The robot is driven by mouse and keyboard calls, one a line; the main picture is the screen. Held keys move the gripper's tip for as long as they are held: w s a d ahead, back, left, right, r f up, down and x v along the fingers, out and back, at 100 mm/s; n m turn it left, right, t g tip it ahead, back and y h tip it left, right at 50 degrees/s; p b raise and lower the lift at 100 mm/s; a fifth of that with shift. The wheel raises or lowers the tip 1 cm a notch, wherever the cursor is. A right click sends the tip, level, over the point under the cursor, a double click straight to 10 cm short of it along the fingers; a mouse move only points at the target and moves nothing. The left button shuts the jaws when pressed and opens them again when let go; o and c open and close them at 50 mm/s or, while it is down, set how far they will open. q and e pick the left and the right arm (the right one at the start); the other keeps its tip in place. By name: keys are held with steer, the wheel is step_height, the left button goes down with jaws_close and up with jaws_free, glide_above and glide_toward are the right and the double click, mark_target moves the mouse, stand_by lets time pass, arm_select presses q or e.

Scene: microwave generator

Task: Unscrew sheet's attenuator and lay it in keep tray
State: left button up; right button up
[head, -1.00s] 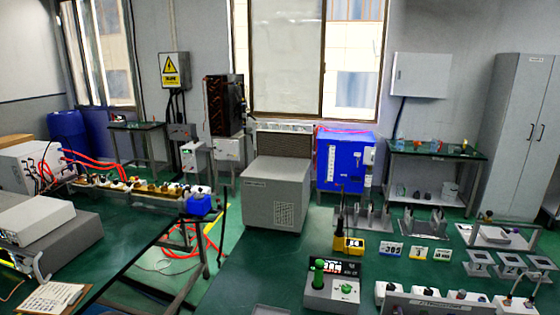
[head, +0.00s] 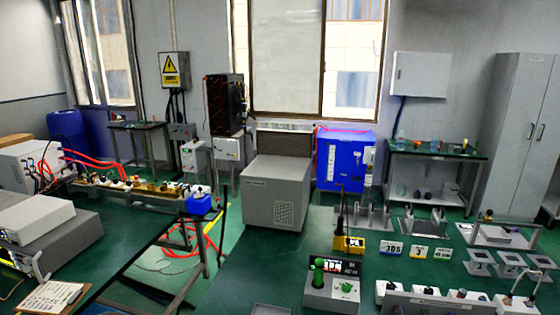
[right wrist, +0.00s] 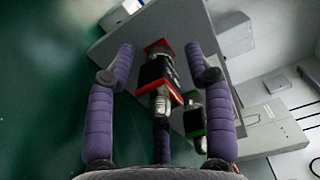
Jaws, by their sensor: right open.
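In the right wrist view my right gripper (right wrist: 158,64) is open, with its purple padded fingers apart on either side of a part with a black body and red square end plates (right wrist: 157,72). The part looks clear of both fingers. A second part with a green end plate (right wrist: 194,120) sits beside it, partly behind the right finger. Both are in front of a grey panel (right wrist: 112,47). A sheet on a clipboard (head: 48,298) lies at the lower left of the head view; its writing is too small to read. My left gripper is not in view. I cannot tell which tray is the keep tray.
A green-knobbed control box (head: 332,290) stands at the lower middle of the head view. Small grey square holders (head: 478,268) and number signs (head: 391,249) are at the right. A grey chest unit (head: 273,197) stands mid-room. A grey tray edge (head: 272,310) shows at the bottom.

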stand_by(0.5)
jaws_close()
steer(key=o, duration=0.5)
jaws_free()
steer(key=shift+s, duration=0.1)
steer(key=v, duration=1.1)
steer(key=shift+s+f, duration=0.1)
steer(key=shift+s, duration=0.3)
